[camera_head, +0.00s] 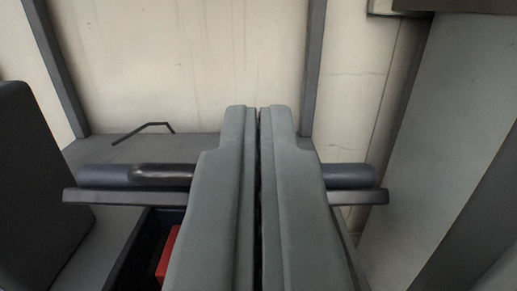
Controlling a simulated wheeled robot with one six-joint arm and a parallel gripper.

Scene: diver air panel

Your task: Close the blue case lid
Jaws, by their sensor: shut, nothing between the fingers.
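My gripper (258,112) fills the middle of the view, its two grey fingers together with nothing between them. Behind the fingers, a blue-grey rounded bar (100,175) with a dark, glossy section (163,174) runs across, above a thin grey strip (125,197). I cannot tell whether these belong to the blue case lid. Below the strip is an open, dark recess (135,252) that looks like the inside of a case. A red block (167,254) lies in it, partly hidden by the left finger. Contact between the fingers and the bar cannot be seen.
A pale wall (190,70) with dark uprights stands behind. A thin bent dark rod (145,129) lies on the grey surface (105,150) at the back left. A dark panel (38,190) stands at left, and a large grey panel (450,140) at right.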

